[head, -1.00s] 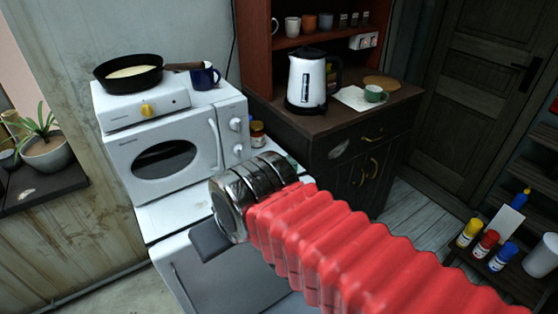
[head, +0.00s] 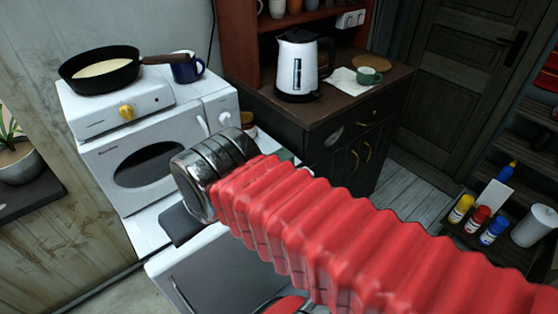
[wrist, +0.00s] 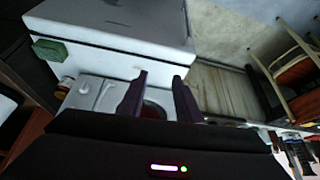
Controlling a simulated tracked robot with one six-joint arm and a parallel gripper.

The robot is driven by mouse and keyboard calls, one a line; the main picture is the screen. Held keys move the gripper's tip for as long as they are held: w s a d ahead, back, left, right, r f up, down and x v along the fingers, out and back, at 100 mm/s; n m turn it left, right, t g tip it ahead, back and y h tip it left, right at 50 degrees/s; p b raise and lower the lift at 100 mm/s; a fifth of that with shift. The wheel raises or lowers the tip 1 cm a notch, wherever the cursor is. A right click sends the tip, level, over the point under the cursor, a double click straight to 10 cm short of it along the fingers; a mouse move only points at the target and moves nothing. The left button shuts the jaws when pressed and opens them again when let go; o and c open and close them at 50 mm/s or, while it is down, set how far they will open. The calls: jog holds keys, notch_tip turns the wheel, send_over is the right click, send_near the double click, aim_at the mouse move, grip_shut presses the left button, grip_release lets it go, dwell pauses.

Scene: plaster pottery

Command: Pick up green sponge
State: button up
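The green sponge (wrist: 50,51) shows in the wrist view at the upper left, on a white surface near its edge. In the head view a small green patch (head: 285,156) shows just behind my red arm; it may be the sponge, mostly hidden. My gripper (wrist: 159,76) has its two dark fingers apart in the wrist view, with no sponge between them. The sponge lies well to the left of the fingers. In the head view my gripper (head: 181,225) is partly seen in front of the microwave (head: 150,165).
A frying pan (head: 98,72) and a blue mug (head: 187,68) stand above the microwave. A jar (head: 248,122) is beside it. A dark cabinet (head: 330,130) carries a kettle (head: 301,68) and a green cup (head: 369,76). Paint bottles (head: 478,218) stand at right.

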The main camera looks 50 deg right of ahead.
jog(key=shift+o, duration=0.5)
